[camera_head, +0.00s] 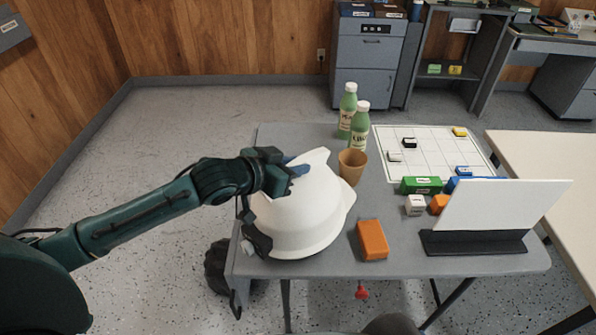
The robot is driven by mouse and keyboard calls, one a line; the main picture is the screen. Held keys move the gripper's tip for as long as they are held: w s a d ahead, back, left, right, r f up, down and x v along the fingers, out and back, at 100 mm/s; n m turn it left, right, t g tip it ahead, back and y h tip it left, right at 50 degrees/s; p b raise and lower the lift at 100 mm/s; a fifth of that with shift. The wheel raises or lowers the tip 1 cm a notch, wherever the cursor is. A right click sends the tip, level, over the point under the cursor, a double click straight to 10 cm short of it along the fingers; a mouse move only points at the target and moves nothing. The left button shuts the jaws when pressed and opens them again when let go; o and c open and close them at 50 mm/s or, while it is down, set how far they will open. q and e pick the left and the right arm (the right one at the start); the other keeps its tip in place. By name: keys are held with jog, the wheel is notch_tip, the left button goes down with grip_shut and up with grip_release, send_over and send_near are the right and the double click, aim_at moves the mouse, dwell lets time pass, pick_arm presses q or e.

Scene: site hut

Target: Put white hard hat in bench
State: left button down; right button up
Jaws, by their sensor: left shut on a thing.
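The white hard hat (305,215) is at the left end of the grey table (325,268), its brim to the right. My left gripper (282,178) is shut on the hard hat at its upper left side. I cannot tell whether the hat rests on the table or hangs just above it. A dark part shows at the hat's lower left. My right gripper is out of view. I cannot tell which surface is the bench; a grey desk (570,48) stands at the back right.
Two green bottles (347,110) and a brown cup (352,166) stand close to the hat. An orange block (372,240), a white gridded sheet (425,145) with small blocks, and a white panel (500,210) on a black base share the table. A pale table (555,175) is at right.

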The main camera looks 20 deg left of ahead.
pick_arm(q)
jog(key=shift+w+d, duration=0.3)
jog(key=shift+w, duration=0.3)
jog(key=shift+f, duration=1.7)
jog(key=c, duration=1.7)
grip_release()
jog(key=shift+f, duration=0.2)
jog(key=o, duration=0.4)
jog(key=shift+o, duration=0.2)
